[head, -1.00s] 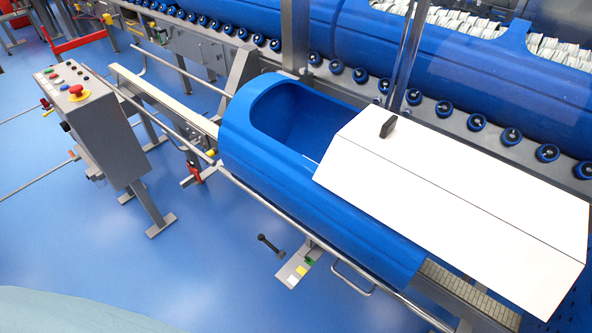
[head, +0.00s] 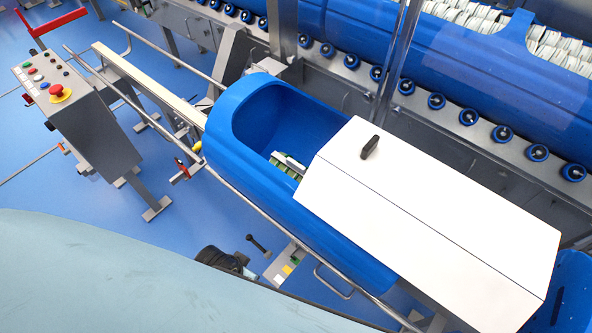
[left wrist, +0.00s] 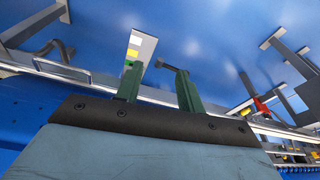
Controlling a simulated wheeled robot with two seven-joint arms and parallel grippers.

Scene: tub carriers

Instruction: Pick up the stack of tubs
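A stack of tubs (head: 287,166), white on top with green sides, lies inside the blue carrier (head: 325,232). Only its near end shows; the white cover (head: 430,215) hides the rest. My left gripper shows in the left wrist view (left wrist: 158,68) with two green fingers apart and nothing between them. In the head view, a dark part of it shows below the carrier, outside its front rail and well away from the stack; its fingers are not clear there. My right gripper is in neither view.
A metal rail (head: 262,215) runs along the carrier's front. A control box (head: 62,95) with a red button stands at the left. A black-knobbed lever (head: 257,243) and a small plate with coloured labels sit below the rail.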

